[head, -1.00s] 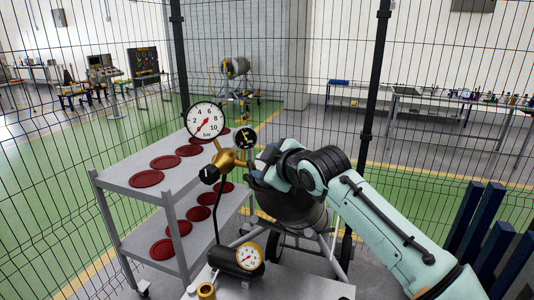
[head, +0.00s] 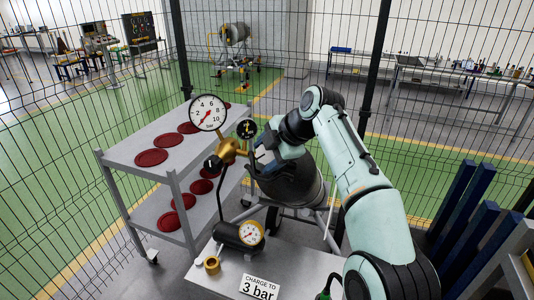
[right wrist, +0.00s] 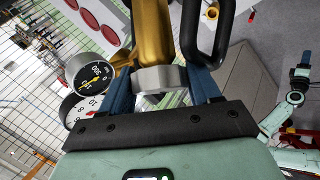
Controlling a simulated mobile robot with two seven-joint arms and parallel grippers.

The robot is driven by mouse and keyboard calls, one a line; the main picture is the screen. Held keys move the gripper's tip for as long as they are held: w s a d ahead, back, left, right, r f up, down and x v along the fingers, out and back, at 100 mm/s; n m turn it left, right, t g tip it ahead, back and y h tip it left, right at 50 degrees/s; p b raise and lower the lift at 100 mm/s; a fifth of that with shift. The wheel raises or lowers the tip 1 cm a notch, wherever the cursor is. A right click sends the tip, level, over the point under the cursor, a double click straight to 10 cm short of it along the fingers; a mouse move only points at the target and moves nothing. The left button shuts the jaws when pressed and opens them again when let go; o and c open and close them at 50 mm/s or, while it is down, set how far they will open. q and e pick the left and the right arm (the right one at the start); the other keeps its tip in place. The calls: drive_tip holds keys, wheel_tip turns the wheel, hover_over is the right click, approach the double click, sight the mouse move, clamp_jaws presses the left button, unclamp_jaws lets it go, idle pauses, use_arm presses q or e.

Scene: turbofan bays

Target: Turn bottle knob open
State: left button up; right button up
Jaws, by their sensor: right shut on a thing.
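A dark gas bottle (head: 292,182) leans on a wheeled cart. A brass regulator (head: 228,152) with a large white gauge (head: 207,113) and a small black gauge (head: 246,129) sits at its valve end. My right gripper (head: 262,160) is at the valve, right of the brass body. In the right wrist view, its blue fingers (right wrist: 163,92) are shut on a grey knob (right wrist: 158,80) next to the brass part (right wrist: 152,30). The head view does not show the grip clearly. A teal arm of mine shows at the right wrist view's edge; its jaws are unclear.
A grey shelf trolley (head: 133,142) with several dark red discs stands left of the bottle. A grey bench (head: 300,268) in front carries a black unit with a gauge (head: 249,234), a brass fitting (head: 212,265) and a "CHARGE TO 3 bar" sign (head: 259,287). Wire fencing stands behind.

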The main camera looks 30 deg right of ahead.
drive_tip(key=shift+n+g, duration=0.7)
idle(0.3)
drive_tip(key=o, duration=1)
